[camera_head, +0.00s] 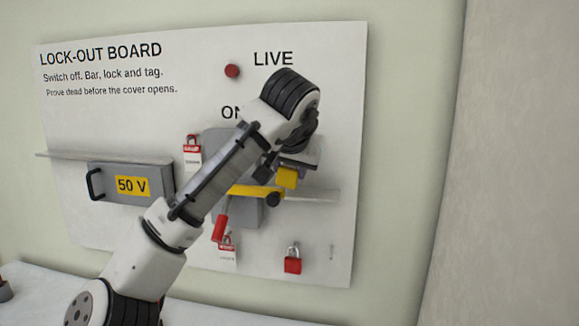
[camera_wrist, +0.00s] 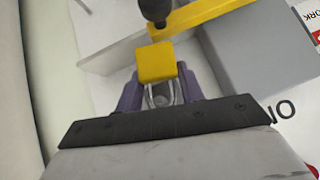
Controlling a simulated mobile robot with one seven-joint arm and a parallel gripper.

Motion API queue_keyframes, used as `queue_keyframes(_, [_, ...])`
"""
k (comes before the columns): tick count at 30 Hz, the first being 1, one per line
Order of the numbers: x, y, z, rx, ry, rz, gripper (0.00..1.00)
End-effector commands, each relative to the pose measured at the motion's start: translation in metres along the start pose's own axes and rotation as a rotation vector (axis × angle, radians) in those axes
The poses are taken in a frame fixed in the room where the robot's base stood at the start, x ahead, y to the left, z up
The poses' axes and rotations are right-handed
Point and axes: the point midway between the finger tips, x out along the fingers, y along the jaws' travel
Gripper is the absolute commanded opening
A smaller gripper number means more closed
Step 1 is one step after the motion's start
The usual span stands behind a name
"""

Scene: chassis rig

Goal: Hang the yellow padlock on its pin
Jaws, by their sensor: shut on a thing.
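The yellow padlock (camera_head: 287,178) is in front of the board, just above the right end of a yellow bar. In the wrist view the yellow padlock (camera_wrist: 156,62) shows its body beyond the purple fingertips, with its metal shackle between them. My gripper (camera_wrist: 160,92) is shut on the shackle. In the head view my arm hides most of the gripper. A small bare pin (camera_head: 331,250) shows at the board's lower right; I cannot tell whether it is the yellow padlock's own pin.
The yellow bar (camera_head: 252,190) crosses a grey switch box (camera_head: 246,212) and has a dark knob (camera_head: 273,200) at its right end. A red padlock (camera_head: 292,264) hangs lower right.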

Motion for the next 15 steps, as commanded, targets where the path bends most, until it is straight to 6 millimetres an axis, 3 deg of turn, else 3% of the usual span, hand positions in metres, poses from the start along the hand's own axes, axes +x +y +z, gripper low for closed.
queue_keyframes(10, [-0.0004, 0.0, -0.0001, 0.0, 0.0, 0.0, 0.13])
queue_keyframes(11, [-0.0004, 0.0, -0.0001, 0.0, 0.0, 0.0, 0.4])
queue_keyframes(15, [-0.0003, 0.0, 0.0, 0.0, 0.0, 0.0, 0.59])
